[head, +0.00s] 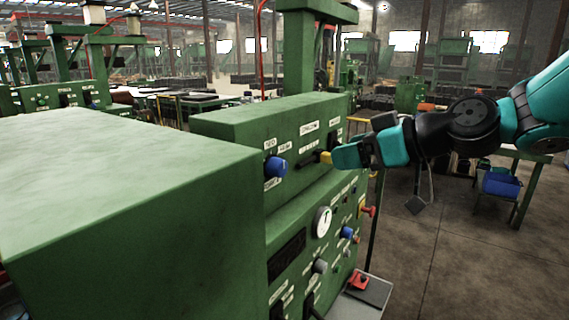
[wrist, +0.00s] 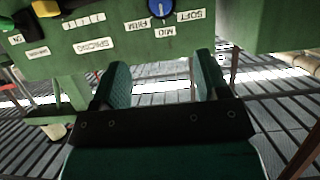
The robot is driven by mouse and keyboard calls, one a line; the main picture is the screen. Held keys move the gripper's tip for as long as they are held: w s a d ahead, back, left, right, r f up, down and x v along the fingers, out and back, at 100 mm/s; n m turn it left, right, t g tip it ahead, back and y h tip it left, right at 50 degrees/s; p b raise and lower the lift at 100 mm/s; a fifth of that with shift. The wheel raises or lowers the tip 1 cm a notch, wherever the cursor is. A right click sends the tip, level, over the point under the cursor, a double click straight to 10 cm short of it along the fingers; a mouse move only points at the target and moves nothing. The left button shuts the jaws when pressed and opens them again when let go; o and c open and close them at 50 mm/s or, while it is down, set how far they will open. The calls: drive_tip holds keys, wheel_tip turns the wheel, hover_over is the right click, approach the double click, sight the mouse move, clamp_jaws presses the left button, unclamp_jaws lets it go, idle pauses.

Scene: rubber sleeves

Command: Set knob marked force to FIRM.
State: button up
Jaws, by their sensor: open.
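A round blue knob (wrist: 160,9) is at the top edge of the wrist view, partly cut off. Labels SOFT, MID and FIRM show upside down around it. Its white mark seems to point roughly at MID, but the exact setting is hard to tell. The same blue knob appears in the head view (head: 275,167) on the upper panel's left, its mark unreadable. My gripper (head: 339,157) is to the right of the knob, in front of the panel. In the wrist view my gripper (wrist: 163,76) is open, with nothing between its fingers.
A yellow-tipped control (head: 325,157) is close to my fingertips. A lower panel carries a gauge (head: 323,221), another blue knob (head: 347,232) and a red knob (head: 368,211). A large green housing (head: 130,190) stands at the left.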

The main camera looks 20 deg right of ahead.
sight(284, 166)
drive_tip(key=p+x, duration=0.5)
drive_tip(key=x, duration=1)
drive_tip(key=shift+w+a+f, duration=0.2)
drive_tip(key=shift+w+f, duration=0.05)
drive_tip(key=shift+c, duration=0.2)
drive_tip(key=c, duration=0.9)
